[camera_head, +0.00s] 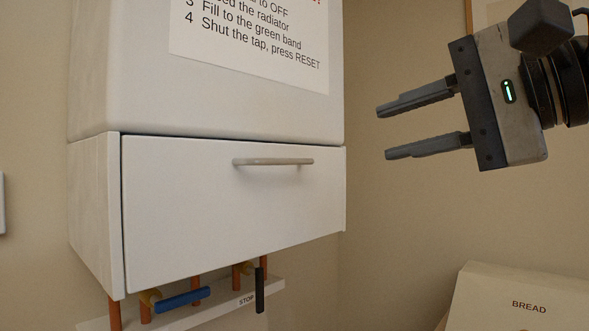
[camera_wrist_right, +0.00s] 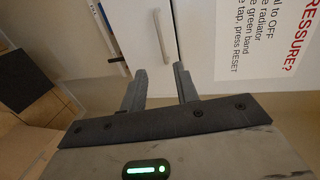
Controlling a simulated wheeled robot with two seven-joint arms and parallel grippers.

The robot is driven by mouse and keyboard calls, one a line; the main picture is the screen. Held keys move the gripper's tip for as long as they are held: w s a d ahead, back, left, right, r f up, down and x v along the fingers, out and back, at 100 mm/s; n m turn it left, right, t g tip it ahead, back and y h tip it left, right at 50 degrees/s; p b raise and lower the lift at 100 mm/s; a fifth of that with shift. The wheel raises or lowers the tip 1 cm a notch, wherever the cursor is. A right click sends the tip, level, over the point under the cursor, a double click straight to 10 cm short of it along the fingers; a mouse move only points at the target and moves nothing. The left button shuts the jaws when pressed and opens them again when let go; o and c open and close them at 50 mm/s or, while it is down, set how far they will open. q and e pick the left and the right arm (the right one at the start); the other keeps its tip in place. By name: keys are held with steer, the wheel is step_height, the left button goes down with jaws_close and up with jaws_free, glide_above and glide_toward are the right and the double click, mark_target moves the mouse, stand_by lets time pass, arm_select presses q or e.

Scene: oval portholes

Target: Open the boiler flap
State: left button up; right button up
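The boiler flap (camera_head: 220,205) is a white panel across the lower front of the white boiler, and it is closed. A grey bar handle (camera_head: 273,161) sits near its top edge, right of the middle. The flap (camera_wrist_right: 135,22) and its handle (camera_wrist_right: 162,35) also show in the right wrist view, turned on their side. My right gripper (camera_head: 382,133) is in the air to the right of the boiler, apart from the handle, its fingers pointing left. Its fingers are spread with nothing between them; they also show in the right wrist view (camera_wrist_right: 160,78). My left gripper is not in view.
A printed instruction sheet (camera_head: 250,45) is on the boiler above the flap. Copper pipes, a blue lever (camera_head: 183,300) and a black lever (camera_head: 260,290) are below it. A bread bin (camera_head: 520,300) stands at lower right. The space between gripper and handle looks clear.

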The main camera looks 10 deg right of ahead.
mark_target(288, 161)
steer(key=p+x, duration=0.2)
steer(key=x, duration=1.3)
steer(key=shift+w+a, duration=0.1)
steer(key=shift+w, duration=0.3)
jaws_close()
